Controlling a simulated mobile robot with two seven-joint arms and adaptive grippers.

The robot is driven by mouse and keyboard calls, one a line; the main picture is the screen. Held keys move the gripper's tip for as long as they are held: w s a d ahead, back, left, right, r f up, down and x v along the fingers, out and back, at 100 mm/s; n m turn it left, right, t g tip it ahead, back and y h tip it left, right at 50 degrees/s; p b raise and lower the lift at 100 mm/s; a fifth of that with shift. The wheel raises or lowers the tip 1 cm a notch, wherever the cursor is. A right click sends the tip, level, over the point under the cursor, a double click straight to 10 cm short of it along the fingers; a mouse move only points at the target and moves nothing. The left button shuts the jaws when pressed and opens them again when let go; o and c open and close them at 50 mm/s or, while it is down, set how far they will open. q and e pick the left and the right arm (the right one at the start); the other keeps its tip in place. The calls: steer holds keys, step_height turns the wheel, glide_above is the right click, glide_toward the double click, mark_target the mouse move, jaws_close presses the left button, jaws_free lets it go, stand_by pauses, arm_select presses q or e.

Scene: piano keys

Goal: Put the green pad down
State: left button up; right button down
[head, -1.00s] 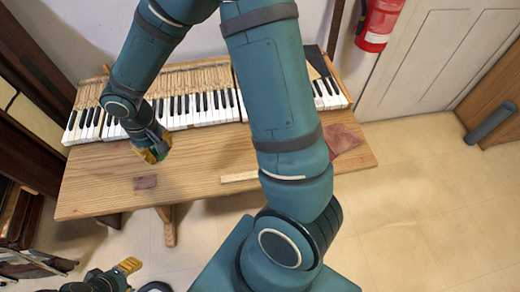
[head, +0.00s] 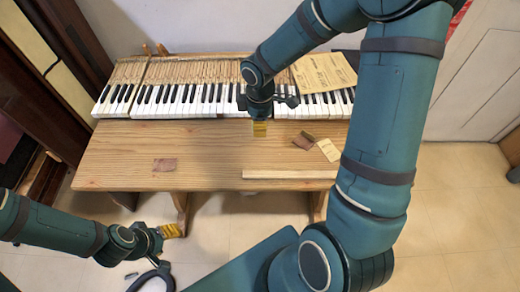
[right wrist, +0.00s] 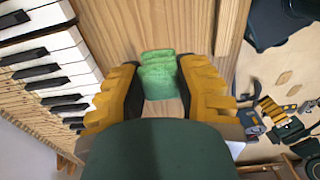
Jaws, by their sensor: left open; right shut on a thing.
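The green pad (right wrist: 158,75) shows between the yellow fingers of my right gripper (right wrist: 157,92) in the right wrist view, with bare bench wood behind it. My right gripper is shut on the pad. In the head view my right gripper (head: 259,129) points down over the wooden bench (head: 215,150), just in front of the piano keys; the pad cannot be made out there. My left gripper (head: 171,230) is open and empty, low in front of the bench's front edge, over the floor.
The piano keyboard (head: 180,94) runs along the bench's back, with a tan sheet (head: 325,72) on its right part. A brown patch (head: 164,165) lies at left. A brown piece (head: 303,141), a pale card (head: 328,149) and a wooden strip (head: 290,174) lie at right. The middle is clear.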

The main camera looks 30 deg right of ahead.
mark_target(260, 149)
step_height(260, 149, down, 10)
steer(key=b, duration=0.3)
steer(key=shift+r, duration=0.1)
steer(key=shift+f, duration=0.25)
steer(key=c, duration=0.7)
jaws_free()
steer(key=shift+c, duration=0.2)
steer(key=shift+r, duration=0.15)
